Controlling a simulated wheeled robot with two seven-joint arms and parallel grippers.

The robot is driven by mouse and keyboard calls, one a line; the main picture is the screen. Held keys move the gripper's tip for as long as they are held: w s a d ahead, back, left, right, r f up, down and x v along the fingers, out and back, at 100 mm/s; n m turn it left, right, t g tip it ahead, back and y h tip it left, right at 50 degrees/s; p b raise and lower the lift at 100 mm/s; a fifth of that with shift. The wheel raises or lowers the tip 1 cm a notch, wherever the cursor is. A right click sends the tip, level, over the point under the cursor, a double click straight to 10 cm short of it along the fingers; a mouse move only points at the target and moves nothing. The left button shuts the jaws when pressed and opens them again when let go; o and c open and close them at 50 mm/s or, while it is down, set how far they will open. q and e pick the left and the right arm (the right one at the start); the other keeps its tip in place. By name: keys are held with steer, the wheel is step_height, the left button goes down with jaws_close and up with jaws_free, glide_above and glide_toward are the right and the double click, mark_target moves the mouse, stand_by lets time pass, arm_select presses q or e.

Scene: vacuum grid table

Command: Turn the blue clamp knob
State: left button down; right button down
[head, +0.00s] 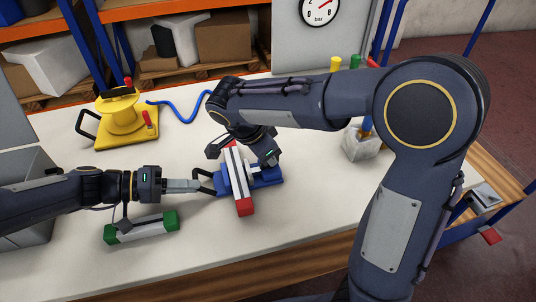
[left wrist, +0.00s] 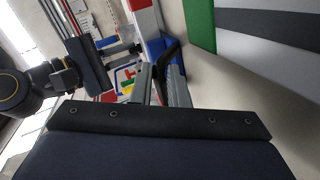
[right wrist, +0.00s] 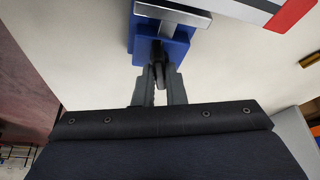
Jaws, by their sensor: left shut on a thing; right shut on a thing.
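The blue clamp (head: 222,184) sits mid-table, with a striped bar with red ends (head: 243,206) lying across it. My left gripper (head: 198,186) is shut on the clamp's black loop handle (head: 204,174) at its left side. The handle also shows between the fingers in the left wrist view (left wrist: 174,54). My right gripper (head: 268,160) reaches down at the clamp's right end. In the right wrist view its fingers (right wrist: 158,88) are shut on a dark knob (right wrist: 158,66) that sticks out from the blue body (right wrist: 146,38). The head view mostly hides the knob behind the right hand.
A green-ended bar (head: 142,228) lies in front of my left forearm. A yellow vacuum device (head: 112,134) with a blue hose (head: 178,112) stands at the back left. A grey block holding coloured-handled tools (head: 360,144) stands to the right, partly behind my right arm.

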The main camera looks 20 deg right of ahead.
steer(key=shift+m, duration=0.6)
steer(key=shift+g, duration=0.3)
steer(key=c, duration=1.5)
jaws_free()
steer(key=v, duration=1.2)
steer(key=shift+a, duration=0.1)
